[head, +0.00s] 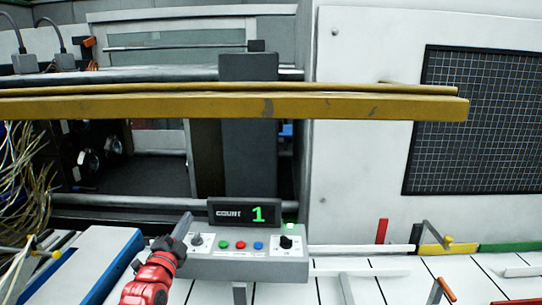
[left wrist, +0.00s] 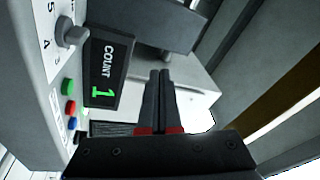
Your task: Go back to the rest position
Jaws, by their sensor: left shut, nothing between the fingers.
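My left gripper (head: 184,226) is in front of the left end of a grey control box (head: 245,268), close to its left knob. Its red and black wrist comes up from the bottom of the head view. In the left wrist view its two dark fingers (left wrist: 160,75) lie together with nothing between them. The box has a left knob (head: 197,240), green, red and blue buttons, and a black right knob (head: 286,242). I cannot tell whether the fingers touch the box. My right gripper is not in view.
A long yellow bar (head: 240,106) crosses above the box. Loose wires (head: 20,165) hang at the far left, above a blue-edged white block (head: 90,262). A white cabinet with a black mesh panel (head: 480,120) stands at right. Small coloured posts and rails lie at lower right.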

